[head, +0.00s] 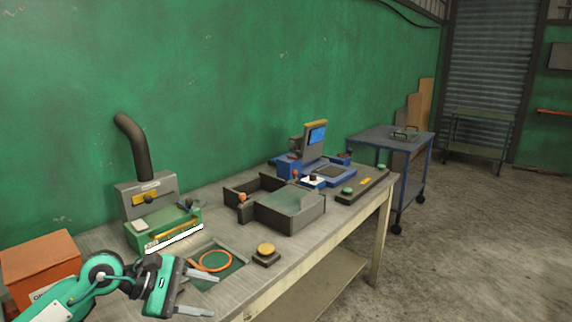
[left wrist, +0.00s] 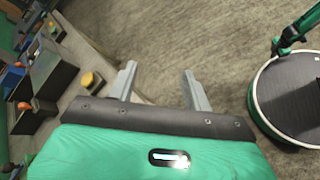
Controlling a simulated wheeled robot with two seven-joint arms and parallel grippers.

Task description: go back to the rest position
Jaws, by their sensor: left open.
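My left gripper (head: 208,292) is teal with grey fingers and comes in at the lower left of the head view, over the near edge of the workbench. Its two fingers are apart with nothing between them. In the left wrist view the same open fingers (left wrist: 160,88) stand out against the bare concrete floor. My right gripper is not seen in the head view.
The long workbench (head: 232,290) carries an orange ring (head: 215,261), a yellow button (head: 265,249), a green machine (head: 165,226), a dark box (head: 290,205) and a blue device (head: 302,165). An orange carton (head: 40,262) is at left. A blue cart (head: 385,138) stands beyond. Floor at right is clear.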

